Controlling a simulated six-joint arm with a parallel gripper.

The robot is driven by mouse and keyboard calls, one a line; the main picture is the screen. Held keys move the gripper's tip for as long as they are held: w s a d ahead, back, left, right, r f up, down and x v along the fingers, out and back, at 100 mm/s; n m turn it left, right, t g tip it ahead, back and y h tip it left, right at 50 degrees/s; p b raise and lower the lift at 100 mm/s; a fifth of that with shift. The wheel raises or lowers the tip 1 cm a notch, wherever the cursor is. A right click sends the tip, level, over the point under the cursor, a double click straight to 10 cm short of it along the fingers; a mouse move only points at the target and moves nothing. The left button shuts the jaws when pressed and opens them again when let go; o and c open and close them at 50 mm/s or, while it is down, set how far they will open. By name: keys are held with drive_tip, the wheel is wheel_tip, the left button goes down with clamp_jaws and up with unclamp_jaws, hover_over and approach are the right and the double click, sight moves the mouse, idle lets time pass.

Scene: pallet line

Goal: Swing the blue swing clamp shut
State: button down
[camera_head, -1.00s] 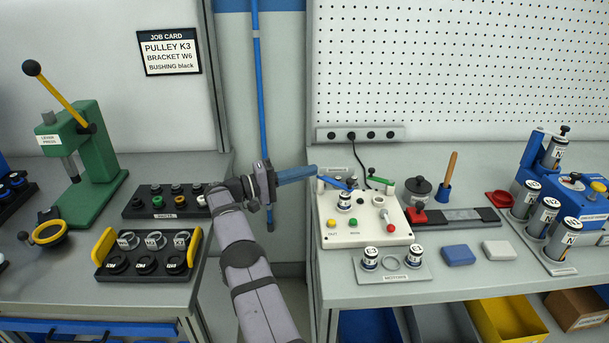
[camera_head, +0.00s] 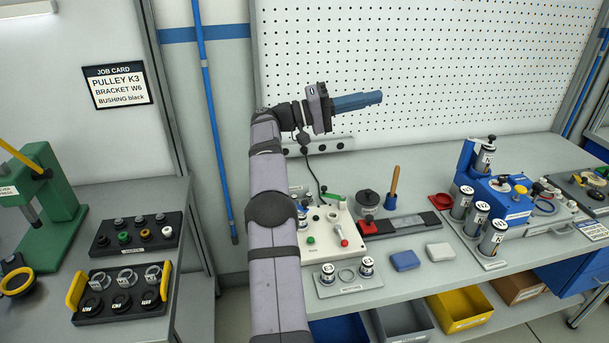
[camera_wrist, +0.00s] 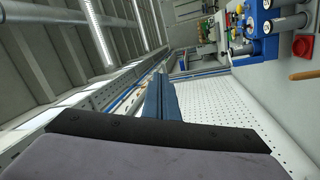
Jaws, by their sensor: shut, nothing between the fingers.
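My gripper (camera_head: 376,98) is raised high in front of the pegboard, well above the bench, with its blue fingers pointing right. In the wrist view its fingers (camera_wrist: 161,82) lie together with nothing between them. The white fixture box (camera_head: 321,238) stands on the bench below, its left part behind my arm. It carries a green lever (camera_head: 333,197), a green button and a red-tipped handle (camera_head: 344,242). I cannot make out the blue swing clamp on the box now; my arm covers that side. My gripper touches nothing.
A motor tray (camera_head: 350,287) lies in front of the box. A grey pot (camera_head: 368,201), a wooden-handled tool (camera_head: 393,188) and a blue block (camera_head: 405,260) are to the right, then a blue motor station (camera_head: 508,204). The left bench holds a green press (camera_head: 52,215) and trays.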

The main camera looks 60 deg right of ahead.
drive_tip(key=w+d+r+n+t+h+p, duration=0.15)
drive_tip(key=d+r+n+t+h, duration=0.3)
drive_tip(key=r, duration=0.45)
drive_tip(key=w+d+r+n+t+h+p, duration=0.1)
drive_tip(key=w+d+r+n+t+h, duration=0.15)
drive_tip(key=r+h, duration=0.45)
drive_tip(key=w+d+f+n+t+y, duration=0.1)
drive_tip(key=w+f+n+t+y, duration=0.35)
drive_tip(key=w+t, duration=0.45)
drive_tip(key=w+d+f+n+t+y, duration=0.1)
drive_tip(key=w+f+n+t+y, duration=0.2)
drive_tip(key=w+n+t, duration=0.45)
drive_tip(key=w+a+f+m+g+y, duration=0.1)
drive_tip(key=a+f+m+y, duration=0.25)
drive_tip(key=f, duration=0.55)
drive_tip(key=w+a+f+m+y, duration=0.15)
drive_tip(key=f+y, duration=0.25)
drive_tip(key=f, duration=0.5)
drive_tip(key=s+a+f+m+g+y, duration=0.5)
drive_tip(key=s+a+f+m+y, duration=0.1)
drive_tip(key=s+a+f+m, duration=0.3)
drive_tip(key=shift+a+f+m, duration=0.4)
drive_tip(key=shift+f+m, duration=0.15)
drive_tip(key=shift+m, duration=0.55)
